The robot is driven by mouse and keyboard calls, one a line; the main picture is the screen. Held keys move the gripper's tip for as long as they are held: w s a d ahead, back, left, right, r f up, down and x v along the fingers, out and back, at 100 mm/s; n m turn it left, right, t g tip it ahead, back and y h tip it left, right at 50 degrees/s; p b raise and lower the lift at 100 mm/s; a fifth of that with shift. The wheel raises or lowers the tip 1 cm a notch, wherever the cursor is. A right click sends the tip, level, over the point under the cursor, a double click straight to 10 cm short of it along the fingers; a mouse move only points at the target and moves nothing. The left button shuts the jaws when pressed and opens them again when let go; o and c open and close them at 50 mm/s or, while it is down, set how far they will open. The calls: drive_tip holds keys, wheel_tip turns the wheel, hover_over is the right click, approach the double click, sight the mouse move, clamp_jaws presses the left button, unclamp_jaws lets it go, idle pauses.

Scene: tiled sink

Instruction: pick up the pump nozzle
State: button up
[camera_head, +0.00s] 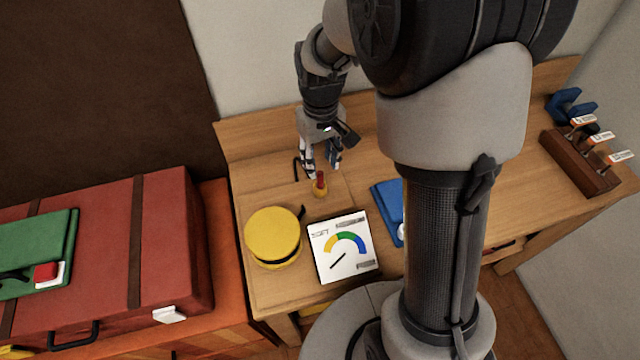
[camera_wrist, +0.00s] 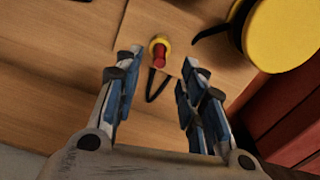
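A small piece with a red stem and a yellow base (camera_head: 319,190) stands on the wooden bench; it also shows in the wrist view (camera_wrist: 160,43). A thin black hooked piece (camera_head: 296,172) is close to it, and in the wrist view (camera_wrist: 152,90) it curves just below the red stem. I cannot tell for sure which of these is the pump nozzle, or whether they are joined. My gripper (camera_head: 322,171) hangs over them, pointing down. In the wrist view its blue-padded fingers (camera_wrist: 160,65) are wide apart, with nothing held between them.
A round yellow thing (camera_head: 272,234) with a black strap and a white gauge panel (camera_head: 343,247) lie in front. A blue item (camera_head: 387,205) is partly behind my arm. A red case (camera_head: 150,240) stands left. A wooden rack (camera_head: 580,165) holds several tools at right.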

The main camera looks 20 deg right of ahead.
sight(320, 172)
wheel_tip(320, 172, down, 6)
drive_tip(key=b, duration=0.2)
drive_tip(key=shift+w+f+b, duration=0.1)
drive_tip(key=shift+f+b, duration=0.15)
drive_tip(key=shift+b, duration=0.15)
drive_tip(key=shift+r, duration=0.1)
clamp_jaws()
